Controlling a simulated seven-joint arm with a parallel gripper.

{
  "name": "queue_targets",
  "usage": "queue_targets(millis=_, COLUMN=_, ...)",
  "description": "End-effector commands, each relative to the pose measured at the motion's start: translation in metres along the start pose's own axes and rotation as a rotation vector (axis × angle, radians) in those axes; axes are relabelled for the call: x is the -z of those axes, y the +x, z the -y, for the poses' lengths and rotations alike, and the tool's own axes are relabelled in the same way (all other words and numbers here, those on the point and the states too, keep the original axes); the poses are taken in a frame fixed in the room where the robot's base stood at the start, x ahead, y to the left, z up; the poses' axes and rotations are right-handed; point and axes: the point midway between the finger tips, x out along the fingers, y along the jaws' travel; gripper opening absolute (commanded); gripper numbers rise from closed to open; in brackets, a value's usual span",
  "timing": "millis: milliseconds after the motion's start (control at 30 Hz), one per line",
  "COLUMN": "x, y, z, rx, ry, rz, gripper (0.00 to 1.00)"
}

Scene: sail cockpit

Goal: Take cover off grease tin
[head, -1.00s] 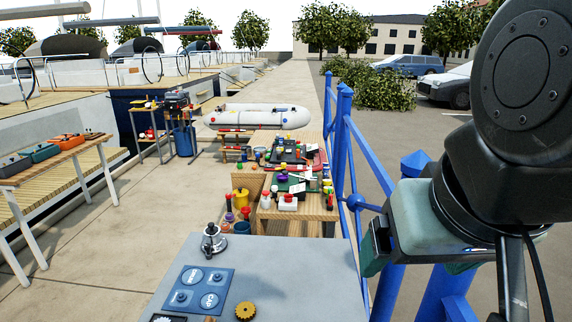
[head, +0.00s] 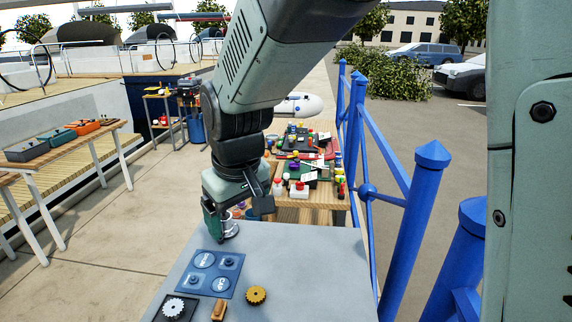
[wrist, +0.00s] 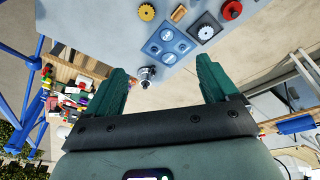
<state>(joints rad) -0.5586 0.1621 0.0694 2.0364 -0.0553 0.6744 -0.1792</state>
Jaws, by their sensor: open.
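My gripper (head: 215,222) is over the far left part of the grey worktop (head: 300,262), its jaws pointing down. In the wrist view its two green fingers (wrist: 163,72) are wide apart with nothing held. A silver metal post on a round base (wrist: 146,74) shows between them, nearer the left finger; in the head view the gripper partly hides it. A red round item with a dark knob (wrist: 231,9) lies at the top edge of the wrist view. It could be the grease tin, but I cannot tell; no label is readable.
A blue panel (head: 236,263) with marked circles and small knobs lies on the worktop. Near it are a golden gear (head: 256,295), a wooden block (head: 219,310) and a pale gear (head: 173,307) on a dark square. Blue railings (head: 405,235) stand to the right. A crowded table (head: 300,212) stands beyond.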

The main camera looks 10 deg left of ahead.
Motion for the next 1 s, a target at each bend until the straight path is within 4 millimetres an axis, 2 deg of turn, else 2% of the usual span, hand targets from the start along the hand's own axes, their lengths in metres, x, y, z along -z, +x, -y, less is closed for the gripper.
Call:
queue_targets(millis=33, x=0.015, y=0.028, z=0.024, rx=0.026, ry=-0.071, rz=0.023, gripper=0.87)
queue_targets(millis=200, x=0.047, y=0.109, z=0.103, rx=0.097, ry=-0.279, rz=0.065, gripper=0.87)
queue_targets(millis=300, x=0.051, y=0.152, z=0.148, rx=0.131, ry=-0.380, rz=0.086, gripper=0.87)
queue_targets(millis=433, x=0.048, y=0.192, z=0.190, rx=0.163, ry=-0.470, rz=0.104, gripper=0.87)
queue_targets(millis=500, x=0.046, y=0.204, z=0.204, rx=0.173, ry=-0.499, rz=0.108, gripper=0.87)
queue_targets(millis=600, x=0.043, y=0.216, z=0.214, rx=0.179, ry=-0.518, rz=0.114, gripper=0.87)
queue_targets(millis=833, x=0.037, y=0.252, z=0.219, rx=0.180, ry=-0.519, rz=0.115, gripper=0.87)
queue_targets(millis=1000, x=0.035, y=0.267, z=0.221, rx=0.180, ry=-0.518, rz=0.113, gripper=0.87)
